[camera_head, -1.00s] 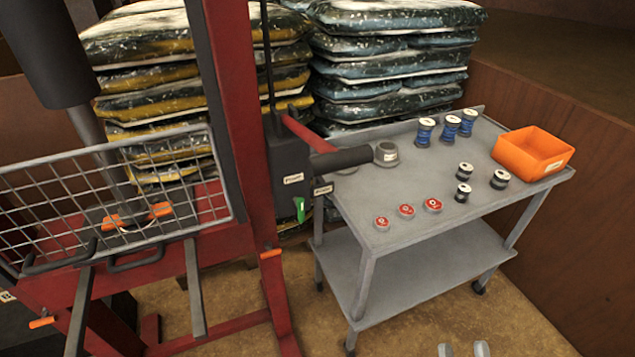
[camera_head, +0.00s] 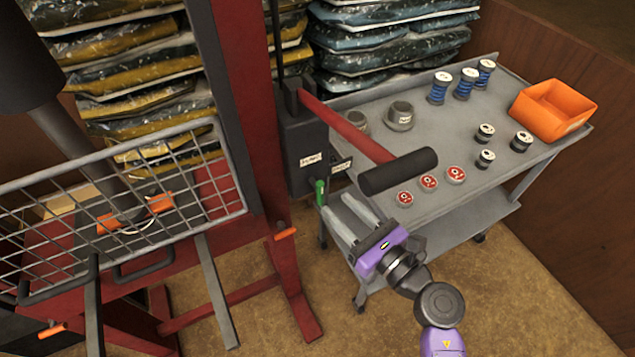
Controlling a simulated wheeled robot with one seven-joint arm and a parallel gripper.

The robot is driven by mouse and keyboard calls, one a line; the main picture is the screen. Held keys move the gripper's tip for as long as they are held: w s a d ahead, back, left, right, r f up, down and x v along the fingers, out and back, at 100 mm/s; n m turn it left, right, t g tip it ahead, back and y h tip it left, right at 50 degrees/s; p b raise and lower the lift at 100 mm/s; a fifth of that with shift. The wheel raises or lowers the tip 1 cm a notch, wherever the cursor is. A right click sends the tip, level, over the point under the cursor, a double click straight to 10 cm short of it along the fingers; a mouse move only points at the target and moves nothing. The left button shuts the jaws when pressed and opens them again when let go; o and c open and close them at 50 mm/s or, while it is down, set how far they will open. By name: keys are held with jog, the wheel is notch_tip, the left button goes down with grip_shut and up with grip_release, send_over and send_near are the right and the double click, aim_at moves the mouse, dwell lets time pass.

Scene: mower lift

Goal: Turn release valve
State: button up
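The release valve appears to be the small green handle (camera_head: 320,192) at the bottom of the dark pump box (camera_head: 308,150) on the red lift frame. The handle hangs down and is partly beside the box's lower edge. My gripper (camera_head: 342,217) is below and to the right of it, with its two pale fingers spread apart and pointing up and left toward it. The fingers look empty, with the upper left ends close to the green handle. I cannot tell whether they touch it.
A red pump lever (camera_head: 345,127) with a black grip (camera_head: 398,171) sticks out above my gripper. A grey cart (camera_head: 440,140) with spools, red-topped tins and an orange bin (camera_head: 553,110) stands to the right. A wire guard (camera_head: 120,190) is at left.

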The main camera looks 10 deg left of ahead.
aim_at(323, 191)
jog(key=x, duration=0.7)
jog(key=shift+w+a+p, duration=0.1)
jog(key=shift+a+p, duration=0.05)
jog(key=shift+p, duration=0.15)
grip_shut()
